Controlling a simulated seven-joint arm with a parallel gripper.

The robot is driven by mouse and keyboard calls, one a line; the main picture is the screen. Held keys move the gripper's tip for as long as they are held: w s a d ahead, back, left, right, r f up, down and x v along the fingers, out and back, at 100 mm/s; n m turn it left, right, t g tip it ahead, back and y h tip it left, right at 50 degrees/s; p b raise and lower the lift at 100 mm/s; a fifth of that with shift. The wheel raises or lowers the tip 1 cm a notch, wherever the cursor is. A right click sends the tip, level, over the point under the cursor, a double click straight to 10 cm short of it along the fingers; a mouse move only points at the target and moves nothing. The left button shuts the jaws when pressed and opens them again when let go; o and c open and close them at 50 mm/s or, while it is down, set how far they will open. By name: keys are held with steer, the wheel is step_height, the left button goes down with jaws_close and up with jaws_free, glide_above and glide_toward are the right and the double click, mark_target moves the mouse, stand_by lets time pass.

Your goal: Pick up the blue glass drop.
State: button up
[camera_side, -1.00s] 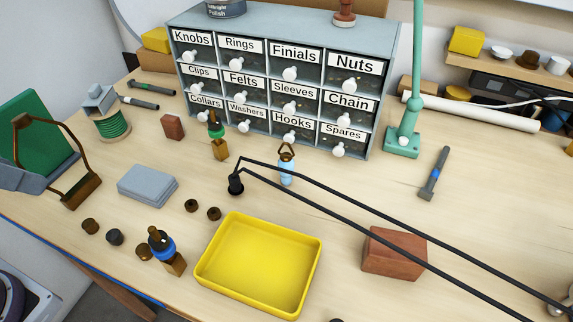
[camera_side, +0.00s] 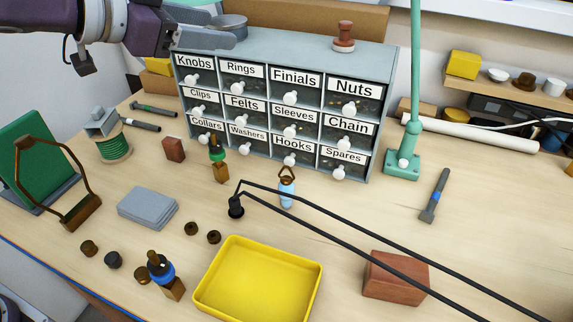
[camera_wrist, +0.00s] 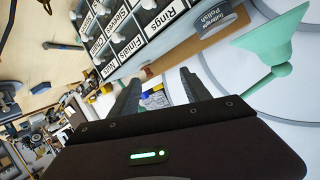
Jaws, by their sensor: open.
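The blue glass drop (camera_side: 287,193) is a small pale blue piece with a brass loop at its top. In the side view it is at mid-table, in front of the drawer cabinet. Black cords pass close beside it. I cannot pick it out in the wrist view. My gripper (camera_side: 215,38) is at the upper left of the side view, over the left part of the cabinet top, high above and well away from the drop. In the wrist view its two fingers (camera_wrist: 160,88) are apart with nothing between them.
The labelled drawer cabinet (camera_side: 270,108) stands behind the drop. Two black cords run from a black socket (camera_side: 236,207) towards the lower right. A yellow tray (camera_side: 258,285) and a reddish-brown block (camera_side: 394,278) lie nearer. A green lamp stand (camera_side: 403,162) is at right.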

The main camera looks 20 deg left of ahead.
mark_target(295, 183)
steer(key=s+d+f+m+g+h, duration=0.2)
steer(key=d+f+m+g+h, duration=0.25)
steer(key=d+g+h, duration=0.35)
steer(key=shift+t+y, duration=0.7)
steer(key=f, duration=0.6)
steer(key=d+f, duration=0.1)
steer(key=f, duration=0.6)
steer(key=d+f, duration=0.1)
steer(key=f, duration=0.5)
steer(key=shift+s+f, duration=0.3)
steer(key=shift+s, duration=0.1)
steer(key=x, duration=0.6)
steer(key=shift+s+d+f, duration=0.1)
steer(key=shift+d+f, duration=0.1)
steer(key=shift+d, duration=0.2)
jaws_close()
